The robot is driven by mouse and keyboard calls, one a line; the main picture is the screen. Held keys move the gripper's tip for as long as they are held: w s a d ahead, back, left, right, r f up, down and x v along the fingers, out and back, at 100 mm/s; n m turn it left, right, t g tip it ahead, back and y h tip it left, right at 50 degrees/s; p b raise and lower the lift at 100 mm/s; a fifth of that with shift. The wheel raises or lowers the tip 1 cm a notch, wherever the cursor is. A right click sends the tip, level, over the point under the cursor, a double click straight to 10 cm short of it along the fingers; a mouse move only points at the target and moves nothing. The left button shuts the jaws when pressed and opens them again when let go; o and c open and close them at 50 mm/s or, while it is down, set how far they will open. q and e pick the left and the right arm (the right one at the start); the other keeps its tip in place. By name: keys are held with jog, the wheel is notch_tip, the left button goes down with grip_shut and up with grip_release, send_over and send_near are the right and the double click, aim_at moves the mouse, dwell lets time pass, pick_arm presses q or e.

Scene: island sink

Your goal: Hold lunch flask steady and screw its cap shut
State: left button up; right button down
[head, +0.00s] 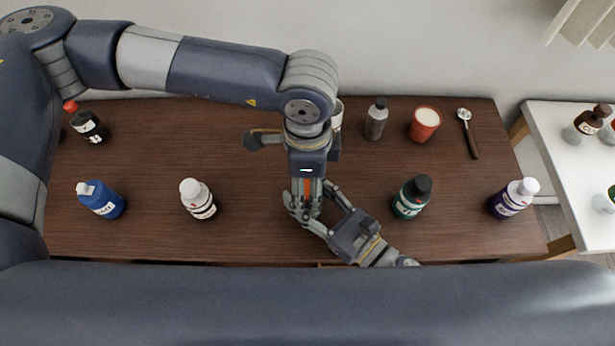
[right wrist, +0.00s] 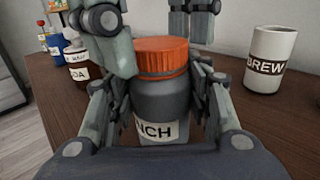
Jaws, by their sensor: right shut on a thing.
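The lunch flask (right wrist: 160,105) is a grey bottle whose label partly reads "NCH". Its orange cap (right wrist: 162,57) sits on top; how tight it is I cannot tell. My right gripper (head: 312,218) is shut around the flask body, with fingers on both sides in the right wrist view. The flask stands upright. My left gripper (head: 306,205) points down over the cap. Its fingers (right wrist: 150,35) are spread, one at the cap's near left and one behind its right side. In the head view my grippers hide most of the flask; a little orange shows between the left fingers.
A white mug (right wrist: 270,62) stands right of the flask in the wrist view. The table (head: 250,232) also holds a white-capped bottle (head: 198,199), blue bottle (head: 105,203), green bottle (head: 409,199), purple bottle (head: 510,200), grey bottle (head: 376,121), orange cup (head: 424,125) and spoon (head: 470,140).

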pick_arm(q)
jog(key=shift+r, duration=2.25)
jog(key=shift+c, duration=0.4)
